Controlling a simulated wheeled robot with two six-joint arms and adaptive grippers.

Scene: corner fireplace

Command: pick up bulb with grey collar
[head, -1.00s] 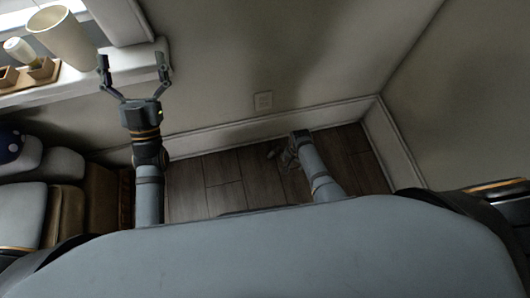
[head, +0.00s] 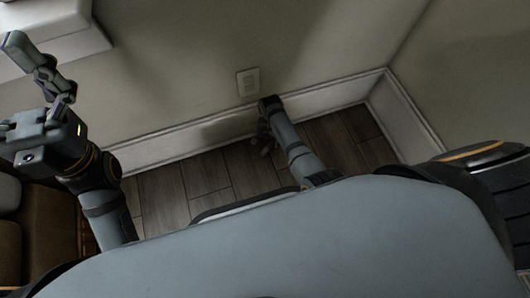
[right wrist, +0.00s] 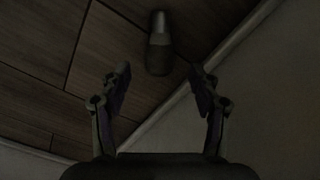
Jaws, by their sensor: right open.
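In the right wrist view, a dim bulb-like object (right wrist: 158,45) lies on the dark floor, just beyond the fingertips and near the middle. It has a pale end, a grey band and a darker rounded end; it seems to be the bulb with grey collar. My right gripper (right wrist: 160,80) is open and empty, its fingers spread to either side short of the object. In the head view my right gripper (head: 264,143) is low by the baseboard, and I cannot make out the bulb there.
The wood floor (head: 205,175) is a narrow strip between my body and the white baseboard (head: 190,137). The baseboard also runs diagonally close to my right gripper in the wrist view (right wrist: 165,108). A wall outlet (head: 248,82) and a white ledge (head: 70,35) are above.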

